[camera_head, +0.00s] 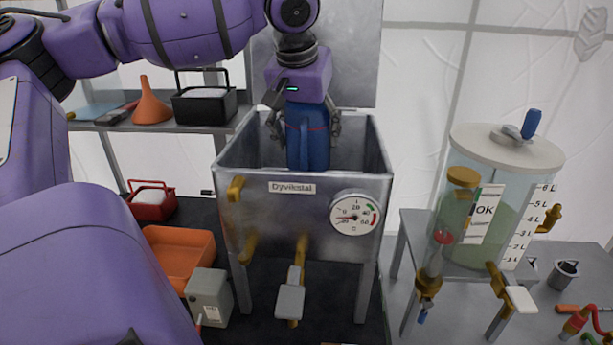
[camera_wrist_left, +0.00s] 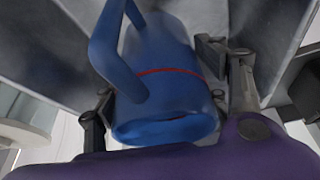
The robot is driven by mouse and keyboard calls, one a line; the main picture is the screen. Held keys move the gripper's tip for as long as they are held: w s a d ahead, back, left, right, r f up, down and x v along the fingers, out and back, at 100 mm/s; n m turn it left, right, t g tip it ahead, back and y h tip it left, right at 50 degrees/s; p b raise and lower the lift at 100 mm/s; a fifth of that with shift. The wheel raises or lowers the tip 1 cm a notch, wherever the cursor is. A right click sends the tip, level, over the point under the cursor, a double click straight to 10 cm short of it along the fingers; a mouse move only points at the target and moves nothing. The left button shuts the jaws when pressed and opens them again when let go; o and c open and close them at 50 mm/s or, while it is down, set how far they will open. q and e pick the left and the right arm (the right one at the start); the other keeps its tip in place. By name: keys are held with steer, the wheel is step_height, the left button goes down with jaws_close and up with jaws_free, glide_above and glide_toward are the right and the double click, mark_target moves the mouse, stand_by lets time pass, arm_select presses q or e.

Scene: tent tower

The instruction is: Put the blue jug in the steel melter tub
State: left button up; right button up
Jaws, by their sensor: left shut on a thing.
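The blue jug (camera_head: 308,140) is upright in the head view, with its lower part inside the opening of the steel melter tub (camera_head: 270,215). The tub's front wall hides the jug's lowest part, so I cannot tell whether it touches the floor. My left gripper (camera_head: 304,128) comes from above and is shut on the jug, one finger on each side. In the left wrist view the jug (camera_wrist_left: 165,75) shows its handle and a red line, between the fingers of my left gripper (camera_wrist_left: 165,95). My right gripper is not in view.
The tub has a dial gauge (camera_head: 354,213) and brass fittings in front. A shelf at the left holds an orange funnel (camera_head: 151,104) and a black basket (camera_head: 204,107). An orange tray (camera_head: 178,262) lies below. A clear tank (camera_head: 485,205) stands on the right.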

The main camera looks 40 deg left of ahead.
mark_target(308, 164)
arm_select(q)
step_height(308, 164, down, 4)
steer(key=shift+r, duration=0.2)
steer(key=shift+f, duration=1.95)
steer(key=shift+a, duration=0.1)
steer(key=o, duration=1.8)
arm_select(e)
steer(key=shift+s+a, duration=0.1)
